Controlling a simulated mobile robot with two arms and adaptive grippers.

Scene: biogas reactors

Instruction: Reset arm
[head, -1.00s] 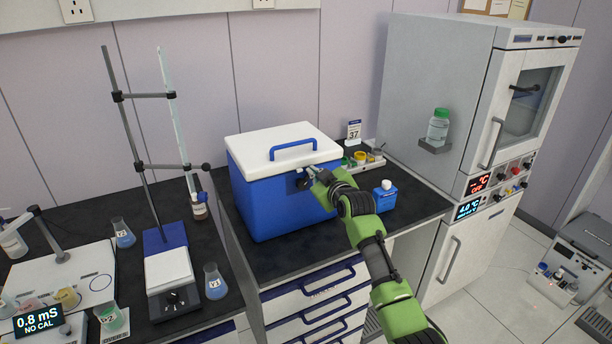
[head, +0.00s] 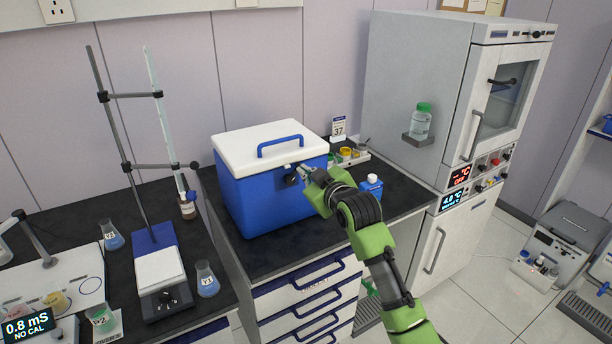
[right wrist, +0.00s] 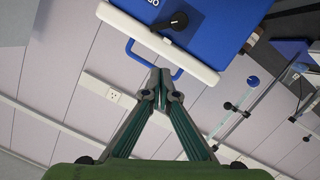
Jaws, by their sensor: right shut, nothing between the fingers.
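My right arm, green and black, reaches in from the lower right of the head view. My right gripper (head: 298,176) is at the front right face of the blue cool box, close to its dark latch. It is shut and empty. The right wrist view shows its fingers (right wrist: 160,80) together at the tips, with the box beyond them. The blue cool box (head: 262,200) stands on the black bench with its white lid (head: 250,145) closed and its blue handle on top. In the head view I cannot tell whether the fingertips touch the box. My left gripper is not in view.
A small blue bottle (head: 372,187) and a tray of jars (head: 350,157) stand right of the box. A stand with a burette (head: 152,250) and flasks (head: 206,280) are on the left bench. A tall grey cabinet (head: 410,80) stands at the right.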

